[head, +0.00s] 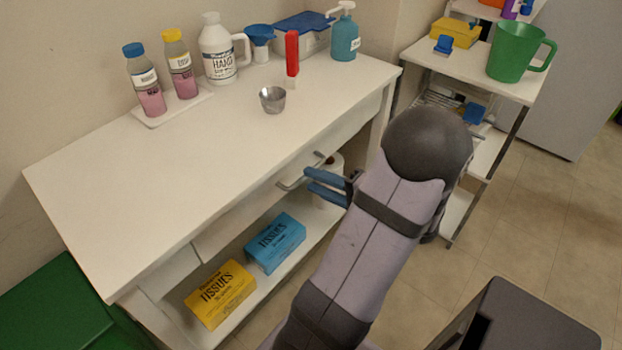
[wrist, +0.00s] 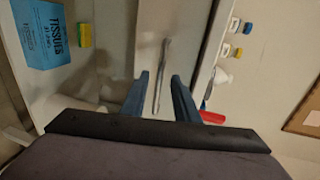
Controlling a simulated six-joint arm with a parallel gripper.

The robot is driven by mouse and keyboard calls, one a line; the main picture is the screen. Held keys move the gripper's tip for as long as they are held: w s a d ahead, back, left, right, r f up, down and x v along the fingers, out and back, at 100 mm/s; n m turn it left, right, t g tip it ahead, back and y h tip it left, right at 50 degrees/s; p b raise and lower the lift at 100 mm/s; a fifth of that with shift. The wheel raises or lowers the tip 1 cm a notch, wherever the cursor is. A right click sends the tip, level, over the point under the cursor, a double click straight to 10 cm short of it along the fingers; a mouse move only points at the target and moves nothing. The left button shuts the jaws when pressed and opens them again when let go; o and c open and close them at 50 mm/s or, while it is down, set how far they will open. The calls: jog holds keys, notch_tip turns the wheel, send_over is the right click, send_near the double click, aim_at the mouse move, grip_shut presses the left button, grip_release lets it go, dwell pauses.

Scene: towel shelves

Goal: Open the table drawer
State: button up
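The white table (head: 150,165) has a drawer (head: 235,218) under its top, and its front looks flush with the table. A metal bar handle (head: 291,184) sits on the drawer front. It also shows in the wrist view (wrist: 161,72), running lengthwise. My gripper (head: 318,186) has blue fingers and is at the handle's right side in the head view. In the wrist view my gripper (wrist: 163,80) is open, with the handle lined up between its two fingers. I cannot tell whether the fingers touch it.
Tissue boxes, blue (head: 275,243) and yellow (head: 220,292), stand on the lower shelf. Bottles, a metal cup (head: 272,99) and a red-topped item (head: 292,55) stand on the tabletop. A shelf rack (head: 470,65) with a green jug (head: 517,50) is at the right. Floor in front is partly free.

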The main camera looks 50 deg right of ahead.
jog(key=shift+x, duration=1.1)
grip_shut()
jog(key=shift+s, duration=0.15)
jog(key=f+v, duration=0.2)
jog(key=v, duration=0.7)
jog(key=shift+s+b, duration=0.25)
jog(key=shift+b, duration=0.1)
grip_release()
